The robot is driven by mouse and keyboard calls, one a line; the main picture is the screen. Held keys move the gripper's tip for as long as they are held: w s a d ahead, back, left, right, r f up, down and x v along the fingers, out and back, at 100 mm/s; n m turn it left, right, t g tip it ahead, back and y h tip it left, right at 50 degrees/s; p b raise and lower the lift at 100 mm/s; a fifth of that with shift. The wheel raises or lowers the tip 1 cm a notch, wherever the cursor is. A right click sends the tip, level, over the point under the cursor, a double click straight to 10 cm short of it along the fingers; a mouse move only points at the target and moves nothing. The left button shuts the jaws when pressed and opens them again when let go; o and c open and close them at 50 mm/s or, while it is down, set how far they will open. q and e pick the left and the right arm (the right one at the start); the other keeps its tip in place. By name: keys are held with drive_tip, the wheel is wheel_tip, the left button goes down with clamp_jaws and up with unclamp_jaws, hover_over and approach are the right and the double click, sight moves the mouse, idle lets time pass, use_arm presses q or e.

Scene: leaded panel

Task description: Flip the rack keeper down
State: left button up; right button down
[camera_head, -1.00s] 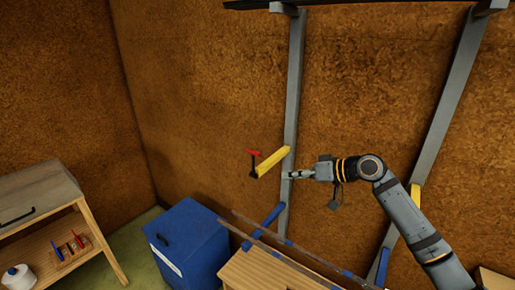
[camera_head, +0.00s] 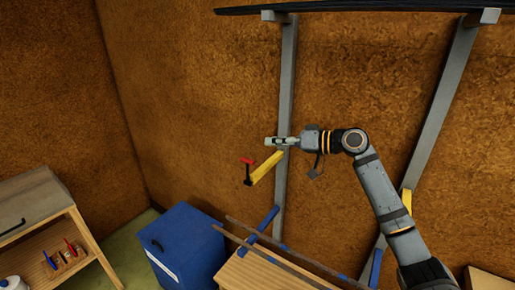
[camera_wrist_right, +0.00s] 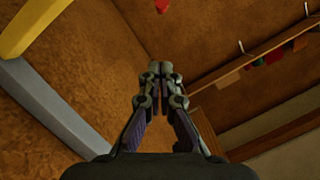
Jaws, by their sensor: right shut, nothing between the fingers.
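The rack keeper, a red bar (camera_head: 247,160) on a short black post, sits at the free end of a yellow rack arm (camera_head: 265,168). It looks raised, with the red bar above the arm's tip. My right gripper (camera_head: 269,141) is shut and empty, pointing left, just above and to the right of the red bar in the head view, apart from it in the picture. In the right wrist view the closed fingertips (camera_wrist_right: 160,69) are at centre. A bit of the red bar (camera_wrist_right: 162,5) shows at the top edge, and the yellow arm (camera_wrist_right: 40,25) at upper left. My left gripper is not in view.
The yellow arm juts from a grey upright (camera_head: 286,100) on the brown wall. A second upright (camera_head: 440,110) stands to the right. Below are a blue bin (camera_head: 190,245), a wooden bench (camera_head: 255,272) with long dark strips, and a wooden cabinet (camera_head: 35,200) at left.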

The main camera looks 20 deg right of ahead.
sight(248, 172)
use_arm(q)
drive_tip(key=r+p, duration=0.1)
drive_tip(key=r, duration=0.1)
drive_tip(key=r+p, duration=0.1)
drive_tip(key=p, duration=0.1)
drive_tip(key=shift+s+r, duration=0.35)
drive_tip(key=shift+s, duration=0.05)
use_arm(e)
drive_tip(key=w+a+f, duration=0.1)
drive_tip(key=a+f, duration=0.3)
drive_tip(key=shift+w+a, duration=0.2)
drive_tip(key=shift+a, duration=0.2)
drive_tip(key=shift+w+f, duration=0.1)
drive_tip(key=shift+f, duration=0.05)
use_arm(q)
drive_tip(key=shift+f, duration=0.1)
use_arm(e)
drive_tip(key=shift+s+a+n+b, duration=0.35)
drive_tip(key=shift+n+b, duration=0.05)
drive_tip(key=shift+b, duration=0.1)
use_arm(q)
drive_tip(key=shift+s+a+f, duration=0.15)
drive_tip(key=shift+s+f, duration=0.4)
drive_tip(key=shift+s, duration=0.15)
use_arm(e)
drive_tip(key=shift+a, duration=0.1)
